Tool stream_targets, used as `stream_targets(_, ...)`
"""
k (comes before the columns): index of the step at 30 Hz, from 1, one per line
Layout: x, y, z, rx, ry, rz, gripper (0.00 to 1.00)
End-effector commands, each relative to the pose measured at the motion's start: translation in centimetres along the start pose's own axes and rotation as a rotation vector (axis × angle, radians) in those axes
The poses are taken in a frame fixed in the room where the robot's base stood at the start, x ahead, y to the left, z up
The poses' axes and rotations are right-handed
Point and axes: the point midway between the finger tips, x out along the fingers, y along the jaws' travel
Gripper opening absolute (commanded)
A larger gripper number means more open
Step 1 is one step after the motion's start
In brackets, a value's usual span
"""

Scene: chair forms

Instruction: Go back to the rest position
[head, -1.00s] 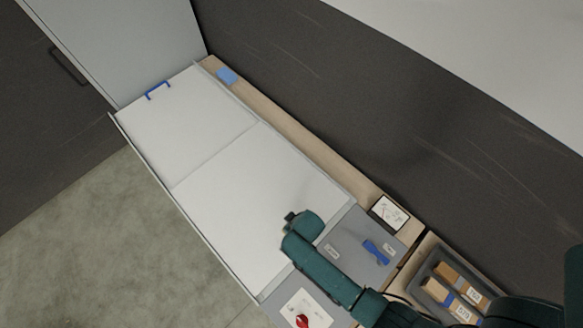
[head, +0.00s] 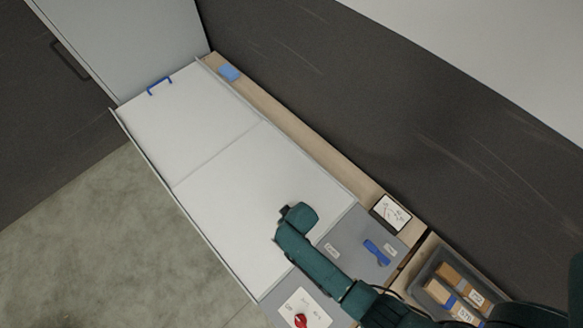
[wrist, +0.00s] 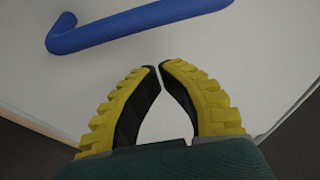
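My gripper shows in the wrist view (wrist: 160,67), its yellow ridged fingers with dark inner pads closed until the tips almost meet. Nothing is between them. A thick bent blue bar (wrist: 140,27) lies beyond the fingertips over a pale surface, apart from them. In the head view my teal arm reaches in from the lower right over the white panels (head: 250,190). The fingers cannot be made out there. A blue handle (head: 159,85) stands at the far end of the panels; I cannot tell if it is the bar in the wrist view.
A grey panel with a blue lever (head: 376,252) and a plate with a red knob (head: 300,320) flank my arm. A gauge (head: 390,213) and a dark tray (head: 425,271) of labelled wooden blocks are at right. A blue block (head: 229,73) lies on the wooden ledge. Floor at lower left is clear.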

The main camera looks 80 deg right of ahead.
Motion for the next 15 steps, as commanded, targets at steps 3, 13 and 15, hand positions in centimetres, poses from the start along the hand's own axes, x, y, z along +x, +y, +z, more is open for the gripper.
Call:
stream_targets(3,-3.2,0.0,0.1,-0.001,0.002,0.0,0.0)
stream_targets(13,-9.5,0.0,0.0,-0.001,0.002,0.0,0.0)
stream_targets(15,-9.9,0.0,0.1,-0.001,0.002,0.0,0.0)
